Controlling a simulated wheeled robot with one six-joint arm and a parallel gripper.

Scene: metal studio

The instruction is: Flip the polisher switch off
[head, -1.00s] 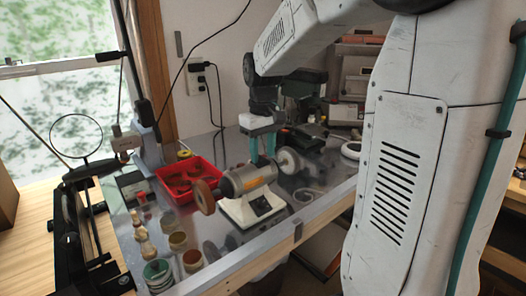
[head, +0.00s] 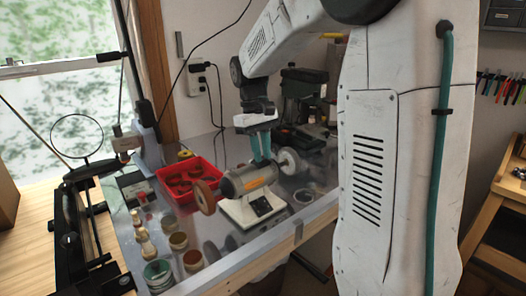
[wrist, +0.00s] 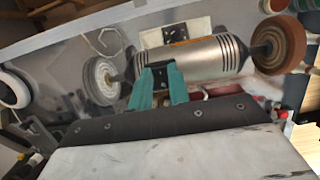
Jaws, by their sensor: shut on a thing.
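The polisher (head: 240,181) is a grey motor with an orange label on a white base, standing on the metal bench top. A brown wheel (head: 204,197) is at its left end and a white wheel (head: 292,160) at its right. The dark switch plate (head: 261,206) is on the front of the base; it also shows in the wrist view (wrist: 175,34). The switch's position is too small to tell. My gripper (head: 261,156) points down with its teal fingers at the motor's top rear, near the white-wheel end. It is shut on the polisher; the exact contact is partly hidden.
A red tray (head: 205,167) stands behind and left of the polisher. Several small jars (head: 158,272) and bottles stand at the bench's left front. A magnifier stand (head: 78,135) is at far left. Bare metal lies before the base.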

